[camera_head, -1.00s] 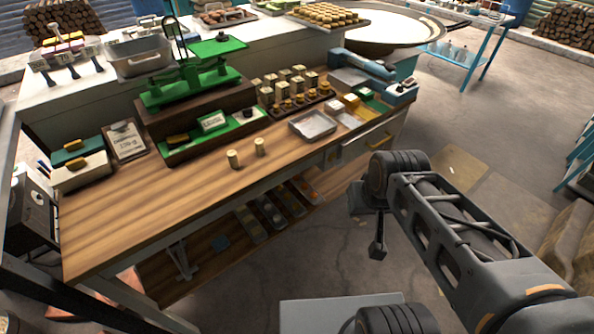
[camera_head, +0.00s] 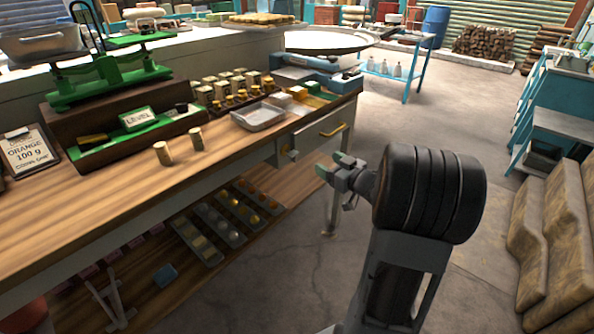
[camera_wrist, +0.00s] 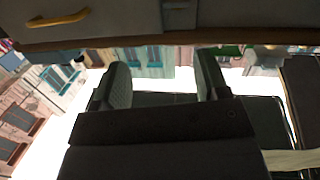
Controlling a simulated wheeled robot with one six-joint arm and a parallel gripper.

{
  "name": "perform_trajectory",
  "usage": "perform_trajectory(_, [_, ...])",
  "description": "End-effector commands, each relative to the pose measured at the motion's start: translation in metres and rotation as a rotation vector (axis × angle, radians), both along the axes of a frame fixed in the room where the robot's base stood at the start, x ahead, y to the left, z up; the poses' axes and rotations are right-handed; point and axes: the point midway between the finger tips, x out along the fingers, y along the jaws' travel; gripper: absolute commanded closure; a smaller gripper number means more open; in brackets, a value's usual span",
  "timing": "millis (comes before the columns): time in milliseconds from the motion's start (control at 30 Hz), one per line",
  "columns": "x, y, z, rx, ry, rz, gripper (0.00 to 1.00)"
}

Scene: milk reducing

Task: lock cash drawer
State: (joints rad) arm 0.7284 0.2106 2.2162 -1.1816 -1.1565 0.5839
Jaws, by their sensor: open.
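The cash drawer (camera_head: 313,139) is set in the right end of the wooden counter's front and looks closed. Its yellow handle (camera_head: 336,129) also shows at the top left of the wrist view (camera_wrist: 60,18). Left of the drawer is a small grey panel with a knob-like part (camera_head: 289,154), perhaps the lock. A similar grey panel shows at the top of the wrist view (camera_wrist: 180,12). My gripper (camera_head: 333,168) is open and empty, apart from and in front of the drawer, to the right of the grey panel. Its two fingers also show in the wrist view (camera_wrist: 163,68).
The counter (camera_head: 100,210) holds a green scale (camera_head: 108,75), brass weights, a metal tray (camera_head: 258,117) and two small cylinders. A lower shelf (camera_head: 250,215) holds several trays. Stacked sacks (camera_head: 560,230) stand at the right. The floor between is clear.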

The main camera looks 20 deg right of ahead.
Motion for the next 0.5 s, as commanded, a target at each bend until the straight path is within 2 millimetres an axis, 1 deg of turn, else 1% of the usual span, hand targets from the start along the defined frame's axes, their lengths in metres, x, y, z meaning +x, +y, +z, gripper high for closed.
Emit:
perform_trajectory(33, [-0.004, -0.003, -0.014, 0.025, -0.012, 0.034, 0.32])
perform_trajectory(167, [-0.012, -0.002, -0.023, 0.071, -0.036, 0.106, 0.32])
perform_trajectory(267, [-0.011, 0.0, -0.025, 0.089, -0.043, 0.133, 0.32])
perform_trajectory(367, [-0.001, 0.006, -0.025, 0.092, -0.048, 0.144, 0.32])
perform_trajectory(500, [0.022, 0.018, -0.026, 0.093, -0.047, 0.147, 0.32])
